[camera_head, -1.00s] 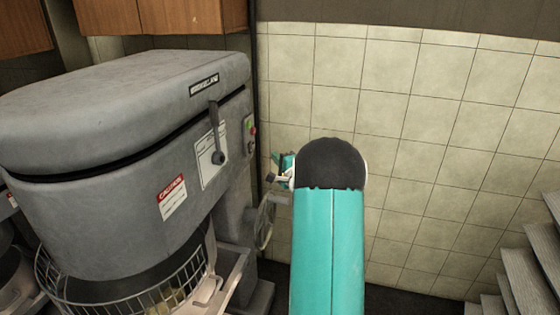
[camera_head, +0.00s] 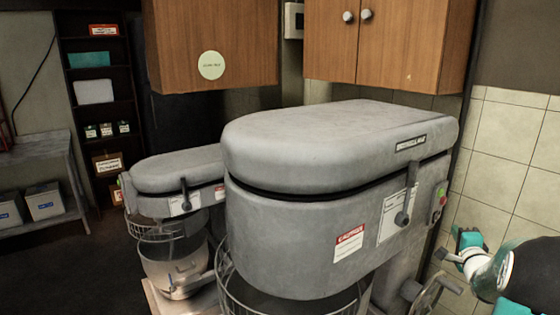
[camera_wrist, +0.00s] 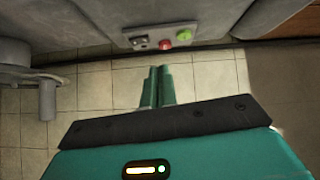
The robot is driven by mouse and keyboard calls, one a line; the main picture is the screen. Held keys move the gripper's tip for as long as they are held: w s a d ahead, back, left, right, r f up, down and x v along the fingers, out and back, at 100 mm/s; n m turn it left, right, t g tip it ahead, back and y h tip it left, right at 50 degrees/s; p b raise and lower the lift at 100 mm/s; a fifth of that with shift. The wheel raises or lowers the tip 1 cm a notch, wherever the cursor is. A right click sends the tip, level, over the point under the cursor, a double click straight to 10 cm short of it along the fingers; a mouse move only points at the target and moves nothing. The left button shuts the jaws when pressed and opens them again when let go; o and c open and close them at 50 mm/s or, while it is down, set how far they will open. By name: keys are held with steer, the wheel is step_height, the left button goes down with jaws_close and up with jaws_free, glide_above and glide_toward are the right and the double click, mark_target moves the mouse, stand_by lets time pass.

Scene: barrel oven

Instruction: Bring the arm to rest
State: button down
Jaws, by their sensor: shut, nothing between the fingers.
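My gripper (camera_wrist: 157,72) shows in the wrist view with its two teal fingers together and nothing between them. Beyond the fingertips in that view are pale wall tiles and the grey side of a mixer with a red button (camera_wrist: 165,45) and a green button (camera_wrist: 184,34). In the head view, my arm is at the lower right edge, bent and mostly cut off by the frame. It is beside the right side of the large grey mixer (camera_head: 335,225).
A smaller grey mixer (camera_head: 180,170) stands behind the large one. Wooden cabinets (camera_head: 385,45) hang above. A dark shelf unit (camera_head: 97,100) and a metal table (camera_head: 35,150) are at the left. The dark floor (camera_head: 60,275) there is open. A tiled wall (camera_head: 500,150) is at the right.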

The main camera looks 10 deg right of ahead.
steer(key=s+a+r+n+g, duration=0.2)
steer(key=a+r+n, duration=0.1)
steer(key=a, duration=0.5)
steer(key=s+a+r+n+g+y, duration=0.1)
steer(key=s+a+r+n+g, duration=0.15)
steer(key=a, duration=0.55)
steer(key=s+a+r+n+g, duration=0.1)
steer(key=s+a+r+n, duration=0.2)
steer(key=a, duration=0.6)
steer(key=s+a+f+n+g+y, duration=0.2)
steer(key=s+a+n, duration=0.4)
steer(key=s+a, duration=0.3)
steer(key=s+a+f+n+g+y, duration=0.2)
steer(key=s+a+n, duration=0.4)
steer(key=s+a, duration=0.3)
steer(key=s+f+g, duration=0.1)
steer(key=s, duration=0.2)
steer(key=shift+f+y, duration=0.2)
steer(key=shift+y, duration=0.2)
